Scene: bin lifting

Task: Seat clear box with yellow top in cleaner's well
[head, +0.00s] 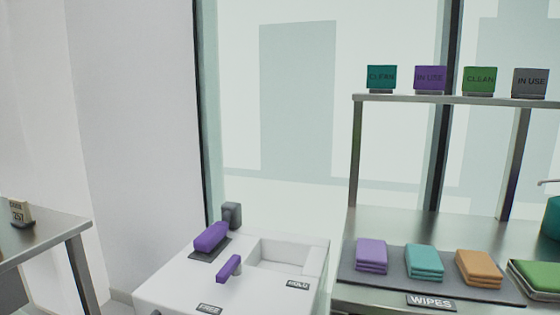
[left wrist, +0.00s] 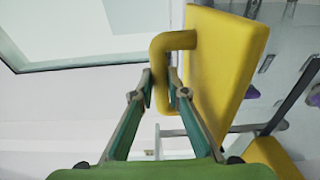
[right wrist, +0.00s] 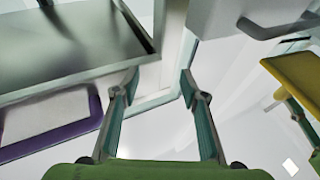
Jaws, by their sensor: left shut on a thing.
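In the left wrist view my left gripper (left wrist: 161,88) is shut on the yellow handle of a box's yellow top (left wrist: 228,65). The top is seen tilted on its side; the box's clear walls are hard to make out. In the head view the white cleaner (head: 175,285) stands at the lower middle, with a rectangular open well (head: 285,254) in its top. Neither gripper nor the box shows in the head view. My right gripper (right wrist: 160,82) is open and empty in the right wrist view. A yellow part (right wrist: 293,75) shows at that view's right edge.
Purple handles (head: 211,236) stand on the cleaner beside the well. To its right a steel table carries folded wipes (head: 424,262) under a shelf with signs (head: 430,79). In the right wrist view a purple-rimmed thing (right wrist: 65,143) lies at left.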

